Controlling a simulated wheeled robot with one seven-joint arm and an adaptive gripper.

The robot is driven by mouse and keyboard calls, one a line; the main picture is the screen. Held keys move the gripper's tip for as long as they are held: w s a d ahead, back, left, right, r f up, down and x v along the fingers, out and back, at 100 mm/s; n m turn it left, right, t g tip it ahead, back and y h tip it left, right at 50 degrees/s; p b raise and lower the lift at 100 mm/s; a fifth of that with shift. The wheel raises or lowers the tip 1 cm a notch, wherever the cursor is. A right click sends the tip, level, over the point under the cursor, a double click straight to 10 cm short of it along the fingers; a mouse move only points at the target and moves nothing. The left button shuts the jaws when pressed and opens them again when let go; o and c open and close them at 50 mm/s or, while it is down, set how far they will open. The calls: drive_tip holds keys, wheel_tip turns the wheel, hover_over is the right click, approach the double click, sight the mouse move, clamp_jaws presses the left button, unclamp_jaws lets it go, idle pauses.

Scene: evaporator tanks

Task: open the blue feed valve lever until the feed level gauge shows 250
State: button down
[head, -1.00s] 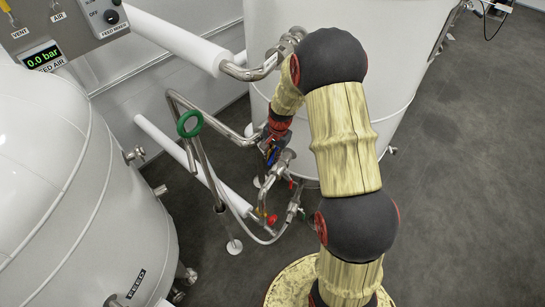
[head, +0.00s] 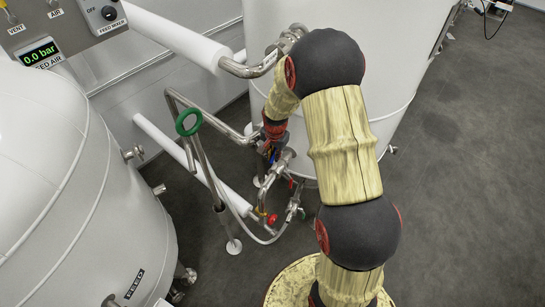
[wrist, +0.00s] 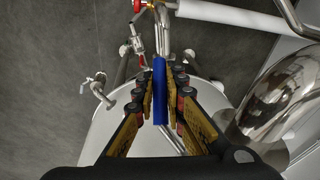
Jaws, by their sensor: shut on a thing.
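The blue feed valve lever (wrist: 159,92) stands between the fingers of my gripper (wrist: 161,82) in the wrist view. The fingers are shut on it, one on each side. In the head view my gripper (head: 270,151) is low in front of the large white tank, and the lever is mostly hidden by it and my arm. No feed level gauge reading can be made out in either view.
A white tank (head: 70,190) fills the left, another white tank (head: 375,110) stands behind my arm. Pipes and a green ring handle (head: 188,122) are left of my gripper. The floor at right is clear.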

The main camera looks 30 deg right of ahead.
drive_tip(key=shift+w+d+f+h+b, duration=0.15)
drive_tip(key=shift+d+f+h+b, duration=0.35)
drive_tip(key=shift+b, duration=1.7)
drive_tip(key=shift+t+b, duration=0.3)
drive_tip(key=shift+b, duration=0.05)
drive_tip(key=shift+r+h+b, duration=0.15)
drive_tip(key=shift+h+b, duration=0.15)
drive_tip(key=shift+b, duration=0.05)
drive_tip(key=c, duration=1.8)
unclamp_jaws()
drive_tip(key=shift+r, duration=0.1)
drive_tip(key=v, duration=1.1)
drive_tip(key=shift+r, duration=0.4)
